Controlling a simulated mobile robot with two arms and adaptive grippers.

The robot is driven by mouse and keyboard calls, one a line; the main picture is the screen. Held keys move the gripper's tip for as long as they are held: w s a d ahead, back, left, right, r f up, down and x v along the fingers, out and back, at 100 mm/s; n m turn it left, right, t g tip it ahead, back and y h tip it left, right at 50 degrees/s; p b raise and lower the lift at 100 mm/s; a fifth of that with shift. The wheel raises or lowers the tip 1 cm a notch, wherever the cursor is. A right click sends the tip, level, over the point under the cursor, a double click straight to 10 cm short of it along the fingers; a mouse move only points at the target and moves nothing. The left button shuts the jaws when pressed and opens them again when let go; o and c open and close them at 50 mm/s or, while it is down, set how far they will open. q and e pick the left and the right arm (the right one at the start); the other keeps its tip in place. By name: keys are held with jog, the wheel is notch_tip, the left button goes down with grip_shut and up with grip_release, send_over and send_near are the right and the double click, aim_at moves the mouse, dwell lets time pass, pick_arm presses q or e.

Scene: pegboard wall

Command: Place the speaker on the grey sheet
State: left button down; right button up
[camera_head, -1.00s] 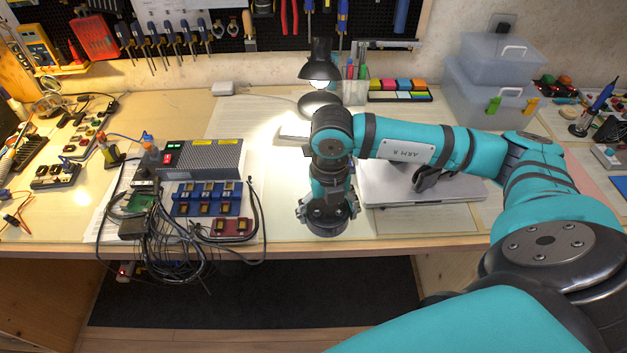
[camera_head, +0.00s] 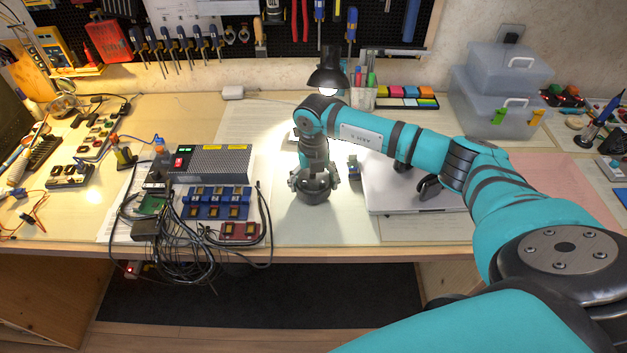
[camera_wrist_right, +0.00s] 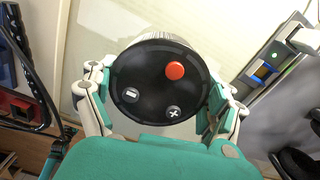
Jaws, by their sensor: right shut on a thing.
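The speaker (camera_wrist_right: 155,82) is a dark round body with a red button and plus and minus marks on its top face, seen in the right wrist view. My right gripper (camera_wrist_right: 158,95) is shut on it, one finger on each side. In the head view my right gripper (camera_head: 313,185) is over the front middle of the table, and the speaker is hard to tell from it. A pale greyish sheet (camera_head: 310,230) lies below and in front of it; I cannot tell whether the speaker touches it. My left gripper is not in view.
A small device (camera_head: 354,169) stands close to the right of the gripper, beside a closed laptop (camera_head: 395,203) with black objects on it. A lamp (camera_head: 328,75) stands behind. A cabled grey box (camera_head: 212,163) and blue block (camera_head: 214,202) are left.

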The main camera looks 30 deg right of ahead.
aim_at(313, 179)
jog(key=shift+f, duration=0.2)
jog(key=o, duration=1.2)
notch_tip(313, 179, up, 12)
jog(key=b, duration=0.1)
jog(key=shift+r, duration=0.1)
